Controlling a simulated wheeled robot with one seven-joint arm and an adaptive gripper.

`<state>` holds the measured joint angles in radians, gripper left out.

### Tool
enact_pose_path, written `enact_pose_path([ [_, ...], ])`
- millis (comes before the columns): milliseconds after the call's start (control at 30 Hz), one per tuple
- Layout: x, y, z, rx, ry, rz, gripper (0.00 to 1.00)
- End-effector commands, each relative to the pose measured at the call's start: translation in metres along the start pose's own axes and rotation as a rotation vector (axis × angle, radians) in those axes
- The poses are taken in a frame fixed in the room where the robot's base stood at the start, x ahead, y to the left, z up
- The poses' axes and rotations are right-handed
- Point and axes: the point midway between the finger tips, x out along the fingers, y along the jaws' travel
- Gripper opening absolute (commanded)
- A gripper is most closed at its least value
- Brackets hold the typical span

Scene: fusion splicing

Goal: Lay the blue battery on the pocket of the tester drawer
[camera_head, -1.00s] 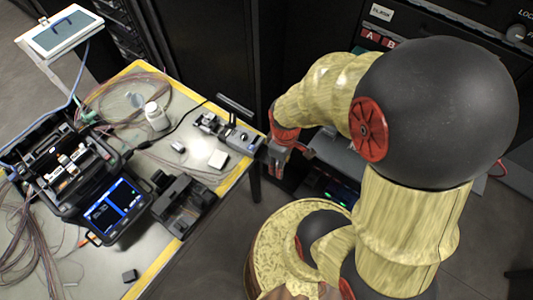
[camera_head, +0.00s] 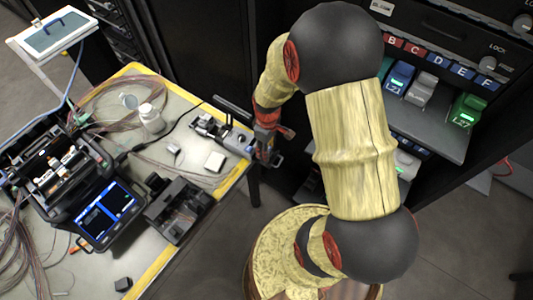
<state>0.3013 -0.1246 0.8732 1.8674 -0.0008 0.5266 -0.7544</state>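A blue block with a small lit display, which looks like the blue battery (camera_head: 397,78), sits on a grey pulled-out drawer or shelf (camera_head: 432,133) at the right. A grey-white block (camera_head: 422,88) and a green block (camera_head: 466,110) sit beside it on the same surface. I cannot make out the pocket, and my arm covers the left part of the drawer. My gripper (camera_head: 272,156) hangs beside the right edge of the workbench, well left of the blue block. Its fingers are small and dark here, and I cannot tell whether they are open.
The yellow-edged workbench (camera_head: 217,188) holds a splicer with a blue screen (camera_head: 108,213), a black holder (camera_head: 178,208), a white bottle (camera_head: 152,118) and cables. A row of lettered labels (camera_head: 438,62) runs above the drawer. A pale block (camera_head: 406,163) shows lower down in the rack.

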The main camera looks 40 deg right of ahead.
Motion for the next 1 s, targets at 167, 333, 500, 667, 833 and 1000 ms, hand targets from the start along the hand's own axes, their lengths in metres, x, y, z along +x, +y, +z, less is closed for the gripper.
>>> enact_pose_path([
  [167,0.013,0.006,-0.008,0.0,-0.001,-0.001,0.12],
  [333,0.038,0.005,-0.007,0.0,0.0,0.0,0.12],
  [500,0.039,0.006,-0.007,0.0,0.001,0.001,0.12],
  [667,0.04,0.006,-0.007,0.0,0.001,0.001,0.12],
  [833,0.046,0.005,-0.006,0.0,0.0,0.0,0.12],
  [1000,0.052,0.005,-0.005,0.0,-0.002,-0.001,0.12],
])
